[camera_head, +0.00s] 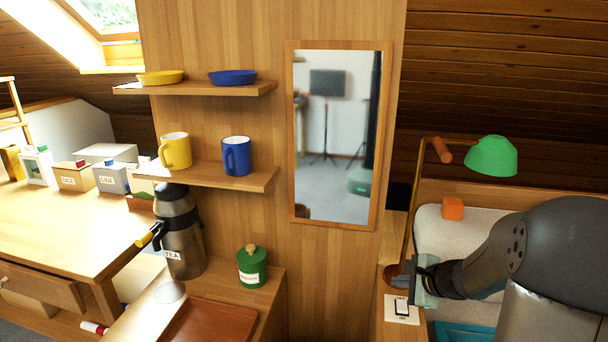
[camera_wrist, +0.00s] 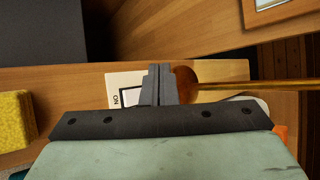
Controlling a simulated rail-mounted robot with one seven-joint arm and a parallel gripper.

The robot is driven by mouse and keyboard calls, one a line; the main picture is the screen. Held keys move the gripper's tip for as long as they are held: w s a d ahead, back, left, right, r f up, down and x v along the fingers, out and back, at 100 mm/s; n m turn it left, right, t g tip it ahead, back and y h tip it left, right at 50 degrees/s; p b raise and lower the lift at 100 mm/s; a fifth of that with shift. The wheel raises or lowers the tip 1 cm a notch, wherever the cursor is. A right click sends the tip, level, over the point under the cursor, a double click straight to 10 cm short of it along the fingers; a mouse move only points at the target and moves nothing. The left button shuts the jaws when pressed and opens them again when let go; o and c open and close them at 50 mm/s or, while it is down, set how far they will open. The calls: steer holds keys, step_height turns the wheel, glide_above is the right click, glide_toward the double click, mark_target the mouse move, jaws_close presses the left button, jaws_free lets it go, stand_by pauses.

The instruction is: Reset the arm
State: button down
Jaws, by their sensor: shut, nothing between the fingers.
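My arm reaches in from the right in the head view. My gripper (camera_head: 400,270) is over the narrow wooden ledge at the lower right, near the base of the lamp stem. In the wrist view my gripper (camera_wrist: 162,72) is shut, its fingers together with nothing between them. The fingers partly cover a white switch plate (camera_wrist: 115,78) marked ON. The switch (camera_head: 401,308) also shows in the head view, just below my gripper. Whether the fingertips touch the plate or the round lamp base (camera_wrist: 186,84) beside them, I cannot tell.
A lamp with a green shade (camera_head: 491,156) rises beside my arm. An orange cube (camera_head: 452,208) sits on a pale cushion (camera_head: 431,225). A yellow sponge (camera_wrist: 14,119) lies left in the wrist view. A mirror (camera_head: 338,135) and shelves with mugs are on the wooden wall.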

steer(key=s+a+r+n+g+y+p, duration=0.1)
steer(key=s+a+r+n+g+p, duration=0.2)
steer(key=s+a+r+n, duration=0.3)
steer(key=s+a+r+n+g+p, duration=0.25)
steer(key=s+a+r, duration=0.2)
steer(key=a, duration=0.35)
steer(key=s+r+n+g+h+p, duration=0.1)
steer(key=s+r+n+h+p, duration=0.1)
steer(key=s+n, duration=0.3)
steer(key=s+r+n+g+h+p, duration=0.2)
steer(key=s+n+p, duration=0.3)
steer(key=s, duration=0.7)
steer(key=shift+s+r+n+h, duration=0.4)
steer(key=shift+r+n+h, duration=0.25)
steer(key=shift+n, duration=0.1)
